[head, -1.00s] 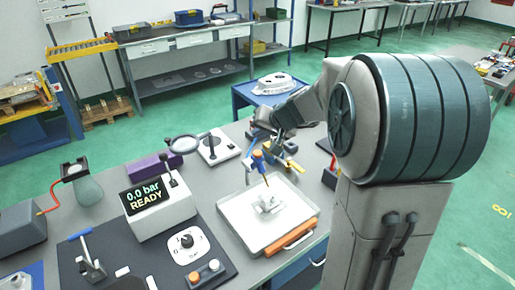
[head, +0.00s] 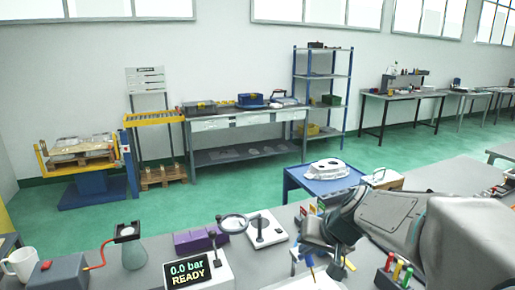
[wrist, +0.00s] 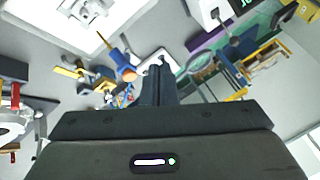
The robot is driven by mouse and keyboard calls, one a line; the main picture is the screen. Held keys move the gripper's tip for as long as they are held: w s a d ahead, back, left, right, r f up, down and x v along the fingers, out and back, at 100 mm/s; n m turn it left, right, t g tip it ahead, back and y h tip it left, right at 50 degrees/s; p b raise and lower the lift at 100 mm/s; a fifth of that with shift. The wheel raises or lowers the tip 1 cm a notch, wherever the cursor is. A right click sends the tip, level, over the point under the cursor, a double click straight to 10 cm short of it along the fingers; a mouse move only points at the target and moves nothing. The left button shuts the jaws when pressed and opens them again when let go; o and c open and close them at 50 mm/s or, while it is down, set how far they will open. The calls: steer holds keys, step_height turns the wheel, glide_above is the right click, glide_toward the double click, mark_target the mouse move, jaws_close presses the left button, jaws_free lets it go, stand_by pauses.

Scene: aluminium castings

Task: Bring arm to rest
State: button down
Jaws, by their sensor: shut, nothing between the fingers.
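My arm reaches in from the right in the head view, over the grey bench. My gripper (head: 336,268) points down near the bottom edge of that view, partly cut off and hard to make out. In the wrist view my gripper's dark fingers (wrist: 158,72) are together with nothing between them. A white tray (wrist: 50,28) with a light casting (wrist: 90,10) in it lies at the upper left of the wrist view. Blue and orange tools (wrist: 125,68) show beside the fingers. I cannot tell how high the fingertips are above the bench.
The bench holds a pressure display (head: 188,274) reading "0.0 bar READY", a purple box (head: 200,240), a magnifier (head: 234,224), a flask (head: 131,250) and a white mug (head: 22,264). A pen holder (head: 392,276) stands under my arm. A blue cart (head: 322,184) bears a casting (head: 327,169) behind.

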steer(key=s+d+f+g+h, duration=0.1)
steer(key=s+h, duration=0.1)
steer(key=s, duration=0.6)
steer(key=s+d+f+n+g+h, duration=0.1)
steer(key=s+d+h, duration=0.1)
steer(key=s, duration=0.7)
steer(key=shift+s+f, duration=0.3)
steer(key=shift+d, duration=0.3)
